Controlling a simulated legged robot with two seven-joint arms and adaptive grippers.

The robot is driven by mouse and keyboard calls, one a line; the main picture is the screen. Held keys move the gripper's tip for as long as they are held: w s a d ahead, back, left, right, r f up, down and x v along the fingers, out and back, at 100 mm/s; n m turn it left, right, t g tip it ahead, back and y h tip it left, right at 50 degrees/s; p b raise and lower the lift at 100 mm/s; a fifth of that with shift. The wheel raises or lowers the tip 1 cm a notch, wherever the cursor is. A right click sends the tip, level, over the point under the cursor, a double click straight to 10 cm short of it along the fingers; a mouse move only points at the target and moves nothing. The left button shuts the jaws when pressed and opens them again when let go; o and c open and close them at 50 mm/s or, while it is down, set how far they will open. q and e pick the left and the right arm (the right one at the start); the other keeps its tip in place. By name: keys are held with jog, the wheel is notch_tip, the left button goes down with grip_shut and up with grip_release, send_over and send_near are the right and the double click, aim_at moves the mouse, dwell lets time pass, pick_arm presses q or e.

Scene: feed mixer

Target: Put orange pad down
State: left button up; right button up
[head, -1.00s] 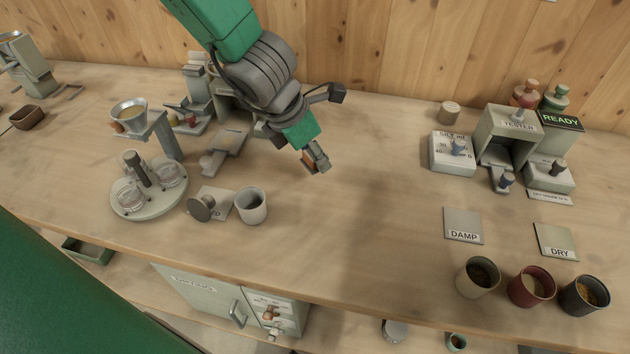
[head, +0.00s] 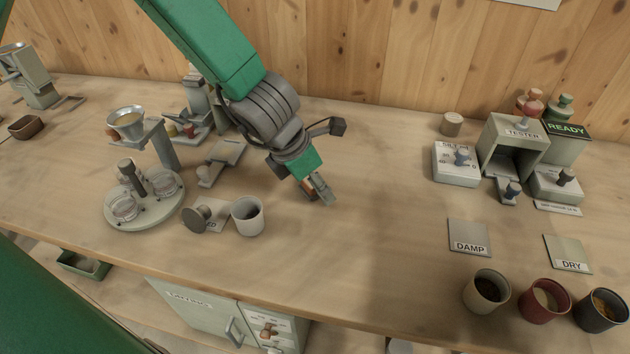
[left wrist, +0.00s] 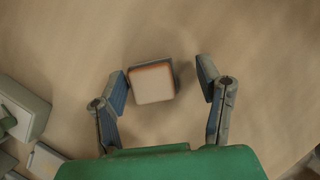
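The orange pad (left wrist: 152,83) is a small rounded block with a pale face and an orange edge. In the left wrist view it lies between the fingers of my left gripper (left wrist: 166,84), against or very near the left finger. A clear gap separates it from the right finger, so the gripper is open. Whether the pad touches the bench is unclear. In the head view my left gripper (head: 320,190) is low over the middle of the bench, with a small orange-brown patch beside its fingers. My right gripper is out of view.
A pale cup (head: 247,216) and a round-plate stand (head: 145,208) are left of the gripper. The tester (head: 515,145), DAMP plate (head: 469,236), DRY plate (head: 567,252) and several cups are at right. The bench (head: 370,215) between is clear.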

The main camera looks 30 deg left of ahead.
pick_arm(q)
jog(key=shift+a+r, duration=0.15)
jog(key=shift+r, duration=0.25)
jog(key=p+v, duration=0.6)
jog(key=v, duration=0.5)
jog(key=shift+s+r, duration=0.15)
jog(key=shift+s, duration=0.05)
jog(key=shift+a, duration=0.2)
